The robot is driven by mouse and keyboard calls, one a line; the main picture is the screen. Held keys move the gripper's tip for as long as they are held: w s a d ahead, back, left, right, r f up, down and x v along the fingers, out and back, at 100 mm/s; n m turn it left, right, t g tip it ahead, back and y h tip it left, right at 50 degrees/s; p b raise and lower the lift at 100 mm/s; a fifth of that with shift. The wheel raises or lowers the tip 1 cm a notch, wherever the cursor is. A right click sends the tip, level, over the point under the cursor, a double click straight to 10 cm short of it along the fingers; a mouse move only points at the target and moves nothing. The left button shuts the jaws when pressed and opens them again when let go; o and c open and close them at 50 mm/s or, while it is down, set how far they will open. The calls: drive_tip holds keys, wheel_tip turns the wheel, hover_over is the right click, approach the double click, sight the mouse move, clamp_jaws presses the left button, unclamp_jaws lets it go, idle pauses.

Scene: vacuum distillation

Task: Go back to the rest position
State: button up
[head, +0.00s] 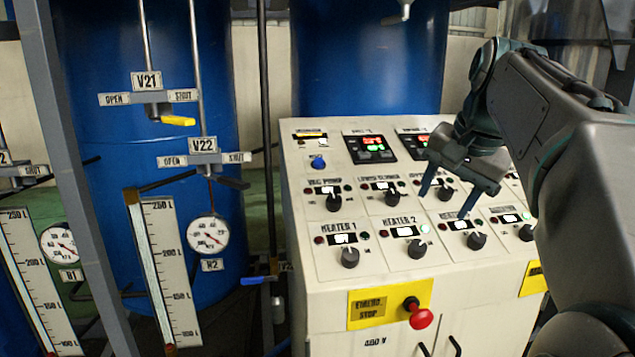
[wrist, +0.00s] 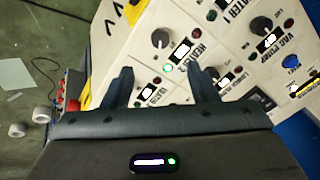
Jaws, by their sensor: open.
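My gripper (head: 445,203) is open and empty in the head view, above the right half of the white control panel (head: 305,265). Its two blue-grey fingers are spread and point down to the left, over the area right of the Heater 2 knob (head: 417,249). In the wrist view my gripper (wrist: 160,88) also shows open, with nothing between the fingers and the panel face (wrist: 140,60) beyond them. Whether the fingertips touch the panel cannot be told. My arm hides part of the panel's right side.
A red emergency stop button (head: 420,316) sticks out of the panel's front. Left of the panel stand a blue tank (head: 215,110), valves V21 (head: 160,108) and V22 (head: 205,159), a gauge (head: 208,236) and a level scale (head: 168,265). Green floor (wrist: 40,75) shows in the wrist view.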

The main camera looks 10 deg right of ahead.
drive_tip(key=s+a+f+n, duration=0.3)
drive_tip(key=s+a+f, duration=0.1)
drive_tip(key=f, duration=0.5)
drive_tip(key=s+a+f+n+g, duration=0.1)
drive_tip(key=s+a+f+n, duration=0.2)
drive_tip(key=f, duration=0.6)
drive_tip(key=s+a+f+n, duration=0.3)
drive_tip(key=s+a+f, duration=0.3)
drive_tip(key=f, duration=0.3)
drive_tip(key=shift+s+a+g, duration=0.25)
drive_tip(key=shift+a+g, duration=0.05)
drive_tip(key=shift+g, duration=0.1)
idle(0.7)
